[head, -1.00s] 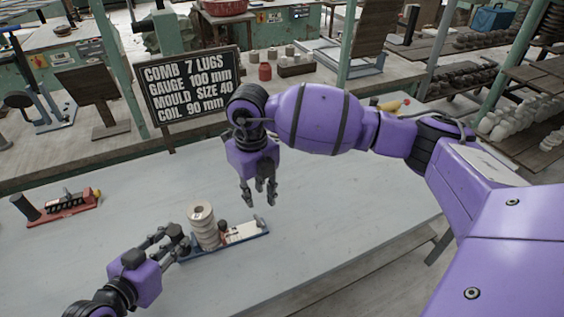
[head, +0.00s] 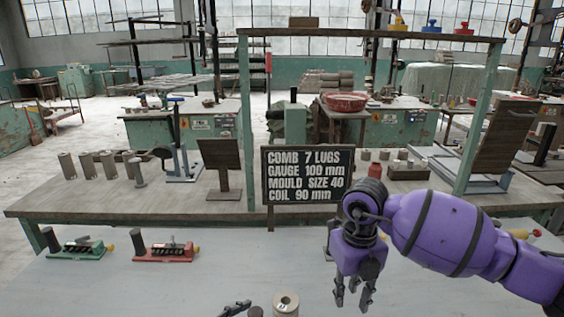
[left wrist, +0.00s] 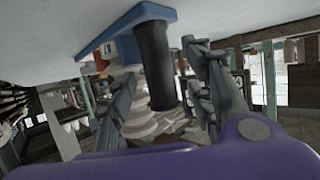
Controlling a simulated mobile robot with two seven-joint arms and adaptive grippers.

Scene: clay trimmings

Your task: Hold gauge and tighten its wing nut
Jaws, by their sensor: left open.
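The blue-based device, which looks like the gauge, shows in the left wrist view, its blue base (left wrist: 128,32) upside down at the top. Its dark round post (left wrist: 154,65) stands between the two fingers of my left gripper (left wrist: 165,105); the fingers are apart and I cannot tell if either touches it. In the head view only the post's top (head: 254,311) and a finger of my left gripper (head: 235,308) show at the bottom edge. My right gripper (head: 353,298) hangs open and empty, right of the post. I cannot make out a wing nut.
Red (head: 165,252) and green (head: 75,249) devices sit on the table to the left. A sign (head: 307,175) reads gauge 100 mm. The bench behind (head: 120,200) holds cylinders and stands.

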